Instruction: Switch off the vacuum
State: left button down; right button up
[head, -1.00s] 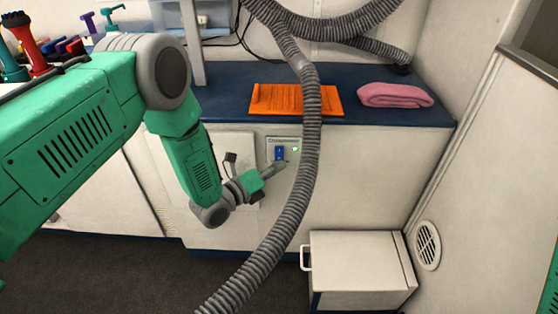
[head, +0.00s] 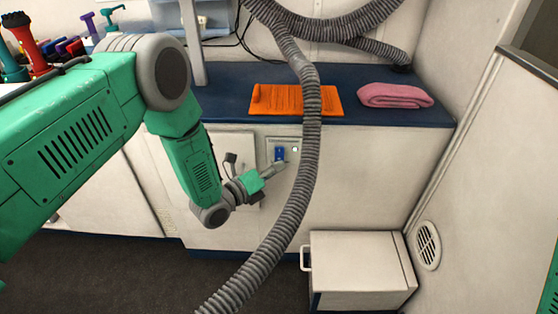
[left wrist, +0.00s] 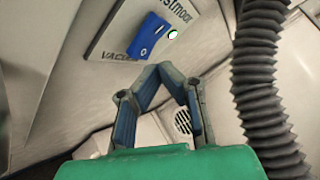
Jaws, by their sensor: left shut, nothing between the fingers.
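The vacuum's blue rocker switch (head: 280,154) sits on a pale plate on the cabinet front below the blue counter. A small round indicator light (head: 295,149) beside it is pale, not green. In the left wrist view the switch (left wrist: 148,36) shows above my fingers, with partly readable "VACU" lettering by it and the white light (left wrist: 172,34). My left gripper (head: 283,164) is shut and empty, its fingertips just below the switch. In the left wrist view its joined tips (left wrist: 158,68) look slightly apart from the switch. My right gripper is not in view.
A grey ribbed hose (head: 307,150) hangs close to the right of the switch plate. An orange mat (head: 290,100) and a pink towel (head: 395,95) lie on the counter. A white box with a handle (head: 358,262) stands on the floor at right.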

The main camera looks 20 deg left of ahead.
pick_arm(q)
jog(key=shift+w, duration=0.1)
jog(key=shift+w+a, duration=0.1)
jog(key=shift+w, duration=0.15)
jog(key=shift+w+a+b, duration=0.1)
jog(key=shift+w+b, duration=0.2)
jog(key=shift+w, duration=0.05)
dwell(0.6)
jog(key=shift+s, duration=0.1)
jog(key=shift+s+d+r+p, duration=0.1)
jog(key=shift+s+d+p, duration=0.15)
jog(key=shift+s+p, duration=0.35)
jog(key=s+p, duration=0.1)
jog(key=s+d+p, duration=0.1)
jog(key=s, duration=0.3)
jog(key=shift+d+r+p, duration=0.15)
jog(key=shift+r+p, duration=0.25)
